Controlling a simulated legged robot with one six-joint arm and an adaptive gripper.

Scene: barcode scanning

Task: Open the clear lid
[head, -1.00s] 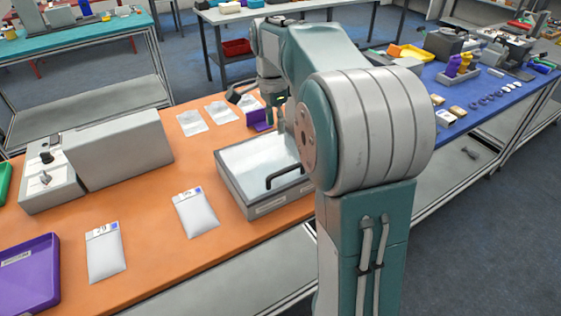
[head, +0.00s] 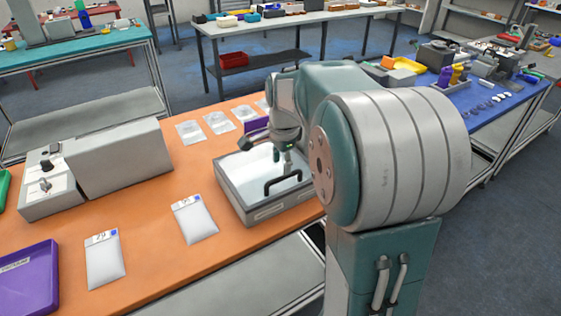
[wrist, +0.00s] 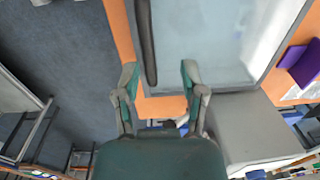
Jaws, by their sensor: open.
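A shallow grey box (head: 240,206) sits on the orange table top, with its clear lid (head: 245,172) lying flat over it. A black bar handle (head: 270,188) stands on the lid near its front edge. In the wrist view, the lid (wrist: 205,45) fills the upper middle and the handle (wrist: 147,40) runs down from the top edge. My gripper (head: 288,168) is over the lid, close to the handle. In the wrist view, my gripper (wrist: 160,74) is open and empty, with the handle's end just ahead, between the lines of the fingers. I cannot tell its exact height above the handle.
A grey machine (head: 120,160) stands left of the box. White labelled packets (head: 195,219) and a purple tray (head: 27,278) lie on the orange table (head: 150,255). A purple object (head: 256,125) stands behind the box. A blue table (head: 490,110) with small parts is at right.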

